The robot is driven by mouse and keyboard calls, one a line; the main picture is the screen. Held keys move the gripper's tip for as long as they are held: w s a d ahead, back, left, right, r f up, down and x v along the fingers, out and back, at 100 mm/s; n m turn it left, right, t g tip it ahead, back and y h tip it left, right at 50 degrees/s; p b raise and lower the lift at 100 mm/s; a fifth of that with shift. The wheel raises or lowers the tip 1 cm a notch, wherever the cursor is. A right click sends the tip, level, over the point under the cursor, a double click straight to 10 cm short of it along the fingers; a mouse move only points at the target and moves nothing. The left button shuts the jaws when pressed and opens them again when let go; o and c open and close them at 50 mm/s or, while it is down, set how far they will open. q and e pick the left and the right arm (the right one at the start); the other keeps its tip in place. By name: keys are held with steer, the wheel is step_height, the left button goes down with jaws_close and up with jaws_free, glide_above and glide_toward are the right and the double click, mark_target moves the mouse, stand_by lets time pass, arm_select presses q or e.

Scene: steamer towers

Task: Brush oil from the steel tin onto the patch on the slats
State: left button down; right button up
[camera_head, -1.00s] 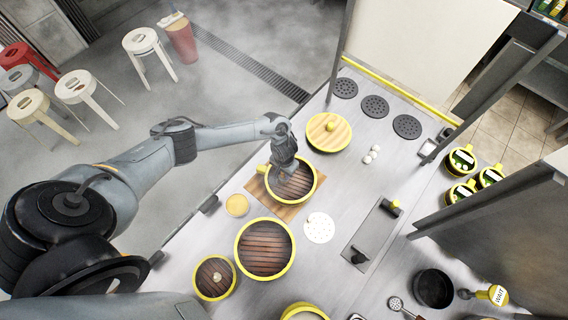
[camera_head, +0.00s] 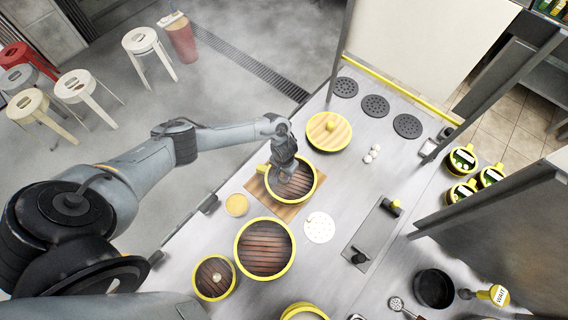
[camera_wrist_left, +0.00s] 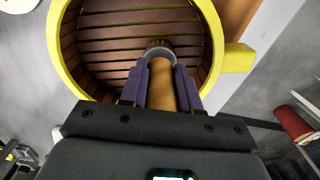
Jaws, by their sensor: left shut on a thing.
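My left gripper (camera_head: 287,170) is over the steamer basket (camera_head: 314,189) with a yellow rim. In the left wrist view, the gripper (camera_wrist_left: 161,72) is shut on a brush (camera_wrist_left: 159,92) with a tan handle. The brush's head, with a grey collar, is over the slats (camera_wrist_left: 110,47); whether it touches them I cannot tell. I cannot make out the patch, which may be hidden by the brush or gripper. A small round tin (camera_head: 236,205) with yellow-orange contents, probably the oil tin, stands left of the basket. My right gripper is not in view.
The basket stands on a wooden board (camera_head: 258,193). A larger slatted steamer (camera_head: 293,247) and a smaller lidded one (camera_head: 201,291) stand below it in the picture. A lidded steamer (camera_head: 345,127) is above. A white perforated disc (camera_head: 319,228) lies to the right.

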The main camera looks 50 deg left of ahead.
arm_select(q)
steer(key=shift+w+d, duration=0.1)
steer(key=shift+d, duration=0.05)
steer(key=shift+w+d, duration=0.3)
steer(key=shift+d, duration=0.3)
steer(key=shift+w+d, duration=0.25)
steer(key=shift+d, duration=0.3)
steer(key=shift+w+d, duration=0.35)
steer(key=shift+d, duration=0.3)
steer(key=shift+w+d, duration=0.3)
steer(key=shift+d, duration=0.3)
steer(key=shift+s+a, duration=0.1)
steer(key=shift+a, duration=0.05)
steer(key=shift+s+a+f+p, duration=0.1)
steer(key=shift+s+a+p, duration=0.3)
steer(key=shift+a+p, duration=0.35)
steer(key=shift+s+a+f, duration=0.15)
steer(key=shift+s+a, duration=0.05)
steer(key=shift+a, duration=0.25)
